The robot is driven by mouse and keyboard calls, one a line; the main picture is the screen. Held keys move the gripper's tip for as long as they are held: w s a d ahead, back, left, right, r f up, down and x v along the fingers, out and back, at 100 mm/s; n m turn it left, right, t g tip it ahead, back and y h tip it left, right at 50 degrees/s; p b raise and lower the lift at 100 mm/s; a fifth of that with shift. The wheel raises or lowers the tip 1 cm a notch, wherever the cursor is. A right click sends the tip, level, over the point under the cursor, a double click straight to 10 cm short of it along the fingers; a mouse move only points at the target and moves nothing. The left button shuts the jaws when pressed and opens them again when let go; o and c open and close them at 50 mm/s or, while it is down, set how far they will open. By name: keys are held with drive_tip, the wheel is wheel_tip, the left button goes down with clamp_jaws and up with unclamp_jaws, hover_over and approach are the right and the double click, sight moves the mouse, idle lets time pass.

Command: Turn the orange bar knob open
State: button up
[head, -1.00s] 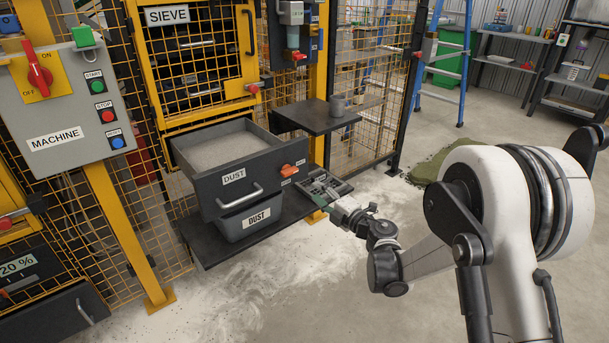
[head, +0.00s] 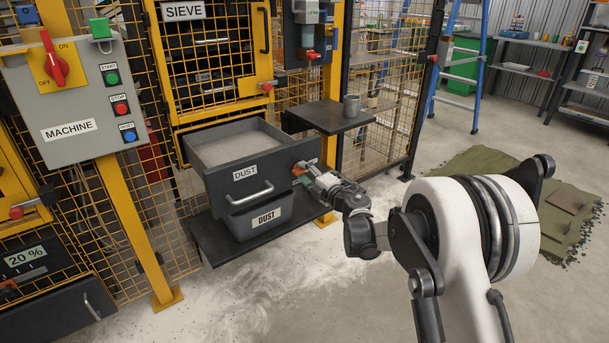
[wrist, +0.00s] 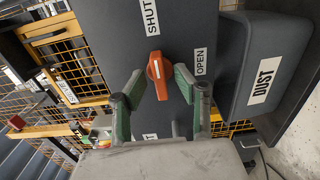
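The orange bar knob (head: 297,171) sits on the front of the dark grey DUST drawer unit (head: 220,190), right of its handle. In the wrist view the knob (wrist: 154,72) shows its bar and white mark pointing up toward the SHUT label (wrist: 149,17). The OPEN label (wrist: 200,62) is to its right. My gripper (head: 305,178) is at the drawer front, right by the knob. In the wrist view my gripper (wrist: 158,83) is open, its green-padded fingers on either side of the knob. Gaps show between pads and knob; I cannot tell any contact.
A grey DUST bin (head: 262,222) stands beneath the unit on a dark shelf (head: 215,243). The MACHINE panel (head: 70,95) and yellow mesh fence stand left. Open floor lies in front.

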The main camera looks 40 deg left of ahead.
clamp_jaws()
drive_tip(key=shift+m, duration=0.3)
drive_tip(key=m, duration=0.3)
drive_tip(key=shift+m, duration=0.4)
drive_tip(key=m, duration=0.4)
drive_tip(key=shift+m, duration=0.3)
drive_tip(key=m, duration=0.8)
drive_tip(key=shift+m, duration=0.6)
